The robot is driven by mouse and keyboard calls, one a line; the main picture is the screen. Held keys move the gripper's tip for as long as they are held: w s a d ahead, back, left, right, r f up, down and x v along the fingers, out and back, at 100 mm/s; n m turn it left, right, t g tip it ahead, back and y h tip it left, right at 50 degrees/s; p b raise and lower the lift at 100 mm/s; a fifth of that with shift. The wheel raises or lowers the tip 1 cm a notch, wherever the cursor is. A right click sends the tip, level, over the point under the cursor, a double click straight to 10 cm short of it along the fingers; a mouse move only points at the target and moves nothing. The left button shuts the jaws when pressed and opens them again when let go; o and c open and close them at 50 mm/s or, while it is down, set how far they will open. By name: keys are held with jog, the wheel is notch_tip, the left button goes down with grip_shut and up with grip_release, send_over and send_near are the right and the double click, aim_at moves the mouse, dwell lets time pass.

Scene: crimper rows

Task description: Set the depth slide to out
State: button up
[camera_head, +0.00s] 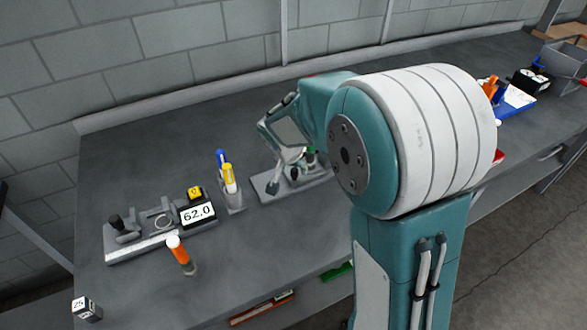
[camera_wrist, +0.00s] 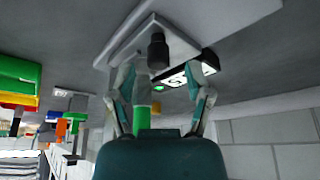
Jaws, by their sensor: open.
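My gripper (camera_head: 291,170) is over a grey fixture plate (camera_head: 262,188) near the middle of the bench. The wrist view shows its two fingers spread (camera_wrist: 165,78), one on each side of the fixture. There a black knob (camera_wrist: 157,50) stands on the pale plate (camera_wrist: 128,42), between the fingers and apart from the right one. A clear and green cylinder (camera_wrist: 142,117) is close to the left finger. A display (camera_wrist: 185,76) and a small green light (camera_wrist: 158,88) are behind the knob. Which part is the depth slide, and its setting, I cannot tell; my arm hides part of the fixture.
A gauge fixture (camera_head: 140,248) with a display reading 62.0 (camera_head: 198,213) is at the left. A pen holder (camera_head: 233,200), an orange-capped tool (camera_head: 179,252) and a small labelled block (camera_head: 87,308) stand nearby. A blue tray (camera_head: 515,103) is far right. The front-middle bench is clear.

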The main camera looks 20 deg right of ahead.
jog(key=shift+x, duration=1)
jog(key=shift+r, duration=0.1)
grip_shut()
jog(key=shift+s+a, duration=0.25)
jog(key=shift+a, duration=1.2)
jog(key=shift+s+a, duration=0.3)
jog(key=shift+a, duration=1.1)
jog(key=shift+s+a, duration=0.25)
jog(key=shift+a, duration=1.2)
jog(key=shift+d, duration=0.1)
